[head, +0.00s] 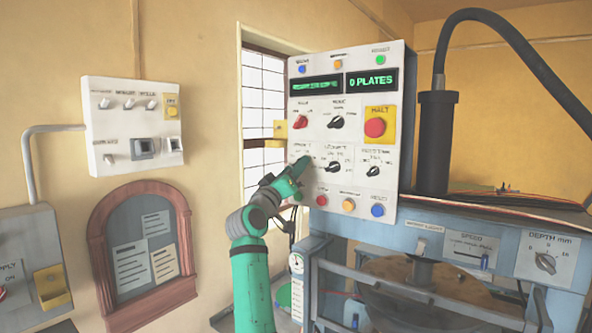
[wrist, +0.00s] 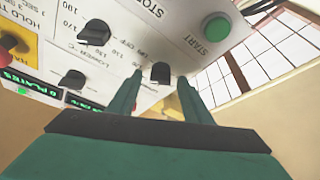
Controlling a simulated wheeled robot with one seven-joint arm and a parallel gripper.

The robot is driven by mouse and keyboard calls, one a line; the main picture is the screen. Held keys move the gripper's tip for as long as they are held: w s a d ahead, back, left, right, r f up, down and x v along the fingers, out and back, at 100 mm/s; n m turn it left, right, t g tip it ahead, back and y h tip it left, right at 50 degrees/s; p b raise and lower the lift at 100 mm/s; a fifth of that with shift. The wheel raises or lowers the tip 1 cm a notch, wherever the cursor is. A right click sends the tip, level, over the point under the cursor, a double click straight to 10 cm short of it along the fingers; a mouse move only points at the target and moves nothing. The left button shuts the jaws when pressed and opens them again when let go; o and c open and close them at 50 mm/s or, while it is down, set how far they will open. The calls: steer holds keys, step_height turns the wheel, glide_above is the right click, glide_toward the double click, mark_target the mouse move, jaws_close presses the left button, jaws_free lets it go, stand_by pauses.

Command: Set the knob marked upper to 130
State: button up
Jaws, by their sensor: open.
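The upper knob (wrist: 160,73) is a small black knob on the white control panel (wrist: 150,42). In the wrist view it shows between the fingertips of my open gripper (wrist: 160,78), with a finger on each side. I cannot tell whether the fingers touch it. Its pointer setting cannot be read. In the head view my gripper (head: 298,168) is at the panel's left edge and hides this knob. The black lower knob (wrist: 95,32) is beside it in the wrist view and also shows in the head view (head: 333,167).
A green start button (wrist: 216,28) is close to my gripper. The hold-time knob (head: 373,171), a red halt button (head: 375,127), a red knob (head: 301,122) and a black knob (head: 336,122) are on the same panel. A window (head: 262,100) is to its left.

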steer(key=c, duration=1.1)
steer(key=shift+o, duration=0.2)
steer(key=shift+d+r+n+g+y, duration=0.15)
steer(key=shift+n+g+y, duration=0.55)
steer(key=shift+n, duration=2.15)
steer(key=shift+a+r+n+g+y, duration=0.15)
steer(key=shift+n+g+y, duration=0.6)
steer(key=shift+n, duration=2.05)
steer(key=shift+d+r+n+g+y, duration=0.2)
steer(key=shift+n+g+y, duration=0.5)
steer(key=shift+n, duration=2.15)
steer(key=shift+a, duration=0.1)
